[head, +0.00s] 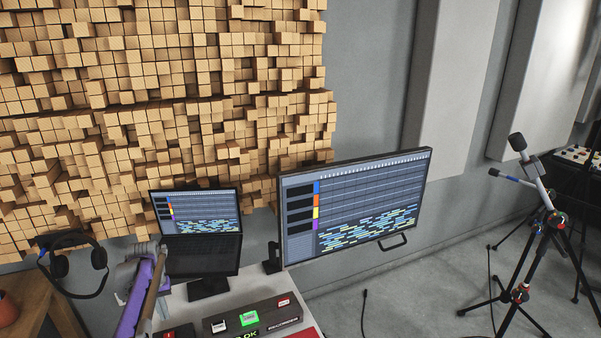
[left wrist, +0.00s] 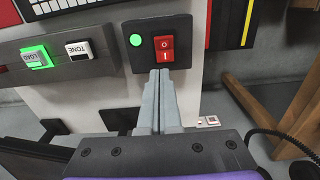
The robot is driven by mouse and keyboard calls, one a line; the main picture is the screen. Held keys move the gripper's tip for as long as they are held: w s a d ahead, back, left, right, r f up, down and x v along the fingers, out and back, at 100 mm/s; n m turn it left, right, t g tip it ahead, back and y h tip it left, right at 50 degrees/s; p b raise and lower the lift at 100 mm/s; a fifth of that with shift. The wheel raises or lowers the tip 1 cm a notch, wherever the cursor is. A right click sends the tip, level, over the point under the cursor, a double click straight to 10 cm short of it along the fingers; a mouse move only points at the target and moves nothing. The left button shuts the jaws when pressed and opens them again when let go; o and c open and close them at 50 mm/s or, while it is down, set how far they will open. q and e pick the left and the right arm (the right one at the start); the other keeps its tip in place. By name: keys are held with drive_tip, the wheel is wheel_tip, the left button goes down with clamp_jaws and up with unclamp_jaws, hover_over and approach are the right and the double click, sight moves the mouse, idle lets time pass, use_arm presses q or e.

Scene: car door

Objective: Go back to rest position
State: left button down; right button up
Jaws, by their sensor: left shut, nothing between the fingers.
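My left gripper (left wrist: 162,74) is shut and empty in the left wrist view. Its fingertips are at the lower edge of a red rocker switch (left wrist: 164,43) on a black plate, beside a lit green lamp (left wrist: 136,40). I cannot tell whether they touch it. In the head view, my purple left arm comes up at the lower left, by the near end of the desk. My right gripper is in neither view.
The desk (head: 310,317) carries a button box (head: 270,316) with a lit green button (head: 249,317). A laptop (head: 201,255) and large monitor (head: 350,205) stand behind. Headphones (head: 98,257) hang at left. Microphone stands (head: 520,294) are at right, with open floor between.

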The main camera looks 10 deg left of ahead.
use_arm(q)
drive_tip(key=s+d+r+m+t, duration=0.1)
drive_tip(key=s+d+r, duration=0.45)
drive_tip(key=d, duration=0.35)
drive_tip(key=s+d+r+m+t, duration=0.1)
drive_tip(key=s+d+r+m, duration=0.1)
drive_tip(key=s+d+r, duration=0.5)
drive_tip(key=s+d+f+m+t, duration=0.1)
drive_tip(key=s+d+f, duration=0.2)
drive_tip(key=s+d, duration=0.3)
drive_tip(key=s+d+f+m+t, duration=0.1)
drive_tip(key=s+d+f+t, duration=0.1)
drive_tip(key=s+d, duration=0.5)
drive_tip(key=s+f, duration=0.1)
drive_tip(key=s, duration=0.4)
drive_tip(key=shift+s+f+m, duration=0.15)
drive_tip(key=shift+s+m, duration=0.15)
